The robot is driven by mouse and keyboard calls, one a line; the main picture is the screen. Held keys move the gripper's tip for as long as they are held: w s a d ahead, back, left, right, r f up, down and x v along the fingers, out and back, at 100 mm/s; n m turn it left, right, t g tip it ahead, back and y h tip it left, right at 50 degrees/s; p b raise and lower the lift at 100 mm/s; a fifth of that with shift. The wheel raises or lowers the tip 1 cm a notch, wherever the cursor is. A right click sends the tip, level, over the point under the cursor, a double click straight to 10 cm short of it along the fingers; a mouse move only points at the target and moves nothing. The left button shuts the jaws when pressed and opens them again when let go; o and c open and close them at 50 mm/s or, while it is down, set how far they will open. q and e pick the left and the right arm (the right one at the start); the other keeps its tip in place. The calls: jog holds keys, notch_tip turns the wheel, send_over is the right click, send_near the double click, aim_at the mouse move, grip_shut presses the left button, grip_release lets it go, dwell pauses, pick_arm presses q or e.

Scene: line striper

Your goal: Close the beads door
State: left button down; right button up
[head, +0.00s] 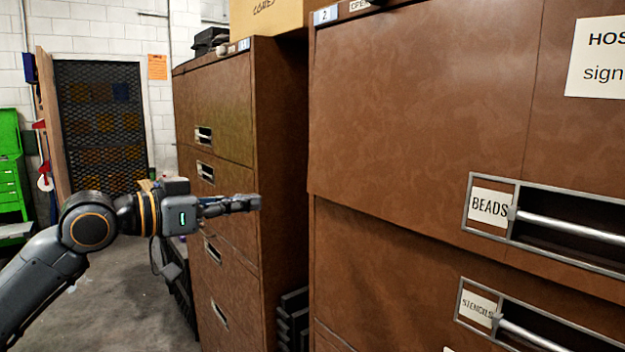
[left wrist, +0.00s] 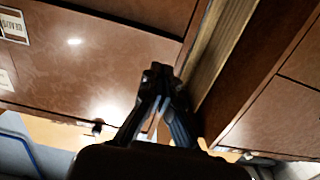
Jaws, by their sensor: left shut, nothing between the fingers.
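The beads door (head: 420,120) is a wide brown panel on the near cabinet at the right of the head view. Its BEADS label (head: 489,208) and recessed bar handle (head: 570,228) are at its lower right. Its lower left edge stands slightly out past the drawer front below; I cannot tell how far open it is. The door also shows at the upper left of the left wrist view (left wrist: 90,50). My left gripper (head: 256,202) is shut and empty, left of the door and apart from it in the head view. Its fingers point right. My right gripper is not in view.
A STENCILS drawer (head: 390,270) is below the beads door. Another brown cabinet (head: 222,110) stands behind my left gripper, with a dark gap between the cabinets. A cardboard box (head: 268,16) is on top. Grey floor (head: 120,300) shows at the lower left.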

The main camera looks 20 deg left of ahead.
pick_arm(q)
jog(key=p, duration=0.6)
send_near(324, 193)
jog(key=x, duration=0.6)
jog(key=shift+r, duration=0.15)
jog(key=shift+w+d, duration=0.3)
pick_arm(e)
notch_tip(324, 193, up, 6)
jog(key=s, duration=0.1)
pick_arm(q)
jog(key=shift+f, duration=0.25)
jog(key=shift+w+d+f+b, duration=0.1)
jog(key=shift+w+f+b, duration=0.05)
jog(key=shift+b, duration=0.15)
jog(key=w+b, duration=0.1)
jog(key=d+t+h+b, duration=0.1)
jog(key=b, duration=0.1)
jog(key=shift+w+d+f+t, duration=0.2)
jog(key=shift+w+f+t, duration=0.1)
jog(key=shift+w, duration=0.1)
jog(key=shift+w+b, duration=0.15)
jog(key=shift+b, duration=0.3)
jog(key=shift+r+t+h, duration=0.3)
jog(key=shift+r, duration=0.1)
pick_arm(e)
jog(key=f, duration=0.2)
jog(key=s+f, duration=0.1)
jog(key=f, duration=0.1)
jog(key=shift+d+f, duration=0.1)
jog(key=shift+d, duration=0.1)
